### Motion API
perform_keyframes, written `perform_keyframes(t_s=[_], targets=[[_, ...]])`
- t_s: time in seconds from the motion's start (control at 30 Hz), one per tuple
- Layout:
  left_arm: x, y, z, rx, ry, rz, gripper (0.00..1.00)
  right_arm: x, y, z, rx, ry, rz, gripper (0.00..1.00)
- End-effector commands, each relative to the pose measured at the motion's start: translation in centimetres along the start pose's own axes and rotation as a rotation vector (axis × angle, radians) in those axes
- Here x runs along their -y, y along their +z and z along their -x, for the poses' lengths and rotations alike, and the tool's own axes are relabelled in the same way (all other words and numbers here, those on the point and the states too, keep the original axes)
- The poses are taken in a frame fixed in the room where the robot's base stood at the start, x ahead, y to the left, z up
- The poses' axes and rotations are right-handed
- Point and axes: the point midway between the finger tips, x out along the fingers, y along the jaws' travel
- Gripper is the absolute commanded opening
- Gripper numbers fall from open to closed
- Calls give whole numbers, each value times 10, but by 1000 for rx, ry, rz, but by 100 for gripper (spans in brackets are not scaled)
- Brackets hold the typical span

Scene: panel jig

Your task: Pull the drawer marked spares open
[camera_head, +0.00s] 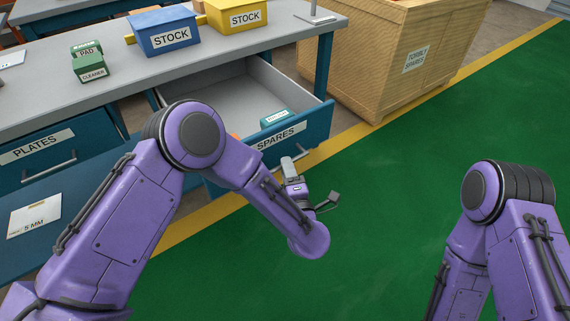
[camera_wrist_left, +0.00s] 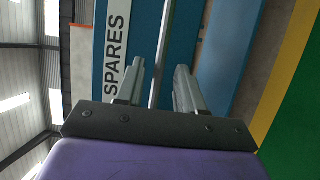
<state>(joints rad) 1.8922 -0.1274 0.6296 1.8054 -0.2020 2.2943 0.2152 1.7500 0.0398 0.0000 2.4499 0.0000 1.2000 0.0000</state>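The spares drawer (camera_head: 318,122) is blue, with a white SPARES label (camera_head: 277,137), and stands pulled out from the bench with its grey interior showing. In the left wrist view the label (camera_wrist_left: 116,45) and the metal handle bar (camera_wrist_left: 161,55) show. My left gripper (camera_head: 290,168) is at the drawer front, partly hidden by my arm. In the wrist view its two fingers (camera_wrist_left: 158,88) are apart, one on each side of the bar, with visible gaps. My right arm is at the right; its gripper is not in view.
A small teal box (camera_head: 275,118) lies in the drawer. A blue STOCK bin (camera_head: 165,32), a yellow STOCK bin (camera_head: 238,14) and green boxes (camera_head: 88,62) stand on the bench. A plates drawer (camera_head: 60,150) is at left. A wooden crate (camera_head: 385,55) stands right of the drawer. Green floor (camera_head: 400,200) is clear.

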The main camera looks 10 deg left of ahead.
Motion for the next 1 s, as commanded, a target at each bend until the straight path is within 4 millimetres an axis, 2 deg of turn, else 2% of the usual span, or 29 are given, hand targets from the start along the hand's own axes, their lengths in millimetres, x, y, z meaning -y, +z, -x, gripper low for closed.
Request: perform_keyframes(t_s=[0.03, 0.2, 0.33, 0.47, 0.93, 1.0], targets=[[-1, 2, 14, 8, 0, -2, 38, 0, 0, 1, 0, 0, 0, 43], [0, 1, 54, 6, 1, -2, 38, 0, -1, 2, 0, 0, 0, 43], [0, 1, 73, 3, 0, 0, 38, 0, -1, 2, 0, 0, 0, 43], [0, 0, 80, 0, 0, -1, 38, 0, -1, 2, 0, 0, 0, 43], [0, 0, 79, 0, -1, -3, 38, 0, -1, 2, 0, 0, 0, 43], [2, 6, 79, 32, -8, -37, 38, 0, -1, 2, 0, 0, 0, 43]])
